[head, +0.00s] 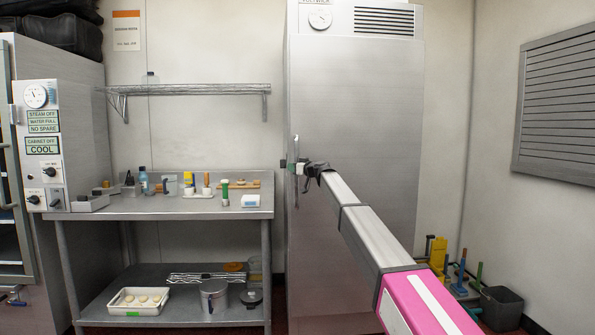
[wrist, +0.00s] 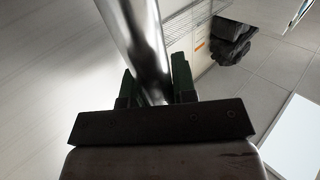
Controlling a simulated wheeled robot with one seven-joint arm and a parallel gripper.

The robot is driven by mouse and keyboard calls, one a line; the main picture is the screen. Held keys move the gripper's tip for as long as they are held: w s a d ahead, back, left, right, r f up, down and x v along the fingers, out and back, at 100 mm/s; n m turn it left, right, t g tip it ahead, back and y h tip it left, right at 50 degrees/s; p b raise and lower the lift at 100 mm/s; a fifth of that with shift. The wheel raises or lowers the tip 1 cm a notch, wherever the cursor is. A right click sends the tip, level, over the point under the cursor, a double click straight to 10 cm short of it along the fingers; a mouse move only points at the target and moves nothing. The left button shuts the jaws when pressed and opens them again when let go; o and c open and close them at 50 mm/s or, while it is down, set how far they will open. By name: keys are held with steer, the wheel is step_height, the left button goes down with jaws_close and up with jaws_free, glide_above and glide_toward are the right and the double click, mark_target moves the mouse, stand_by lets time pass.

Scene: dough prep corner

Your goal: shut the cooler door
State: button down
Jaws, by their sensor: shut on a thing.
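The cooler door (head: 355,130) is the tall brushed-steel front of the cabinet in the middle of the head view. Its upright handle (head: 295,150) is at the door's left edge. My gripper (head: 300,168) is at this handle, with my arm reaching in from the lower right. In the wrist view the two dark fingers of my gripper (wrist: 155,85) stand on either side of the shiny handle bar (wrist: 135,35) and are shut on it. I cannot tell whether a gap is left along the door's edge.
A steel worktable (head: 180,210) with small bottles and boards stands left of the cooler, under a wire shelf (head: 190,90). A tray (head: 140,312) and a pot (head: 214,300) are on its lower shelf. A dark bin (head: 502,308) and cleaning tools stand at the right.

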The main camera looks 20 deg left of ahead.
steer(key=c, duration=0.9)
jaws_free()
steer(key=shift+s+d, duration=0.15)
steer(key=v, duration=1.1)
steer(key=shift+f, duration=0.1)
